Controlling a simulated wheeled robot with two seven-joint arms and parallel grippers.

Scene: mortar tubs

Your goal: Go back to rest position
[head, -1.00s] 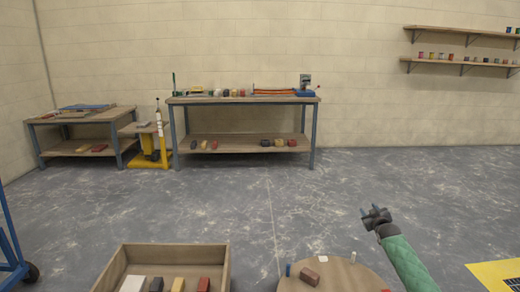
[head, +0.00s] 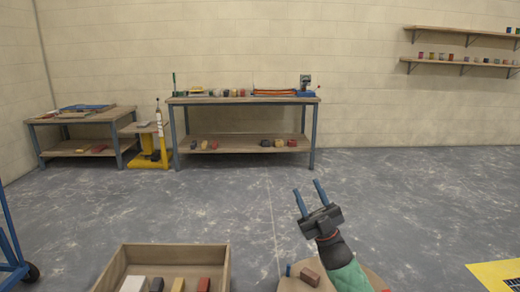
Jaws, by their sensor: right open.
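My right gripper (head: 310,199) is raised at the lower middle right of the head view, above the far side of a round wooden top (head: 290,285). Its two blue fingers point up and away, spread apart, with nothing between them. The green-sleeved forearm below it hides much of the round top. A reddish-brown block (head: 309,277) lies on the round top, and a small blue peg (head: 288,270) stands beside it. My left gripper is not in view.
A wooden box (head: 176,250) with several blocks stands at the bottom left. A blue cart frame (head: 12,250) is at the left edge, a yellow mat (head: 488,270) at lower right. Workbenches (head: 240,100) line the back wall. The floor between is clear.

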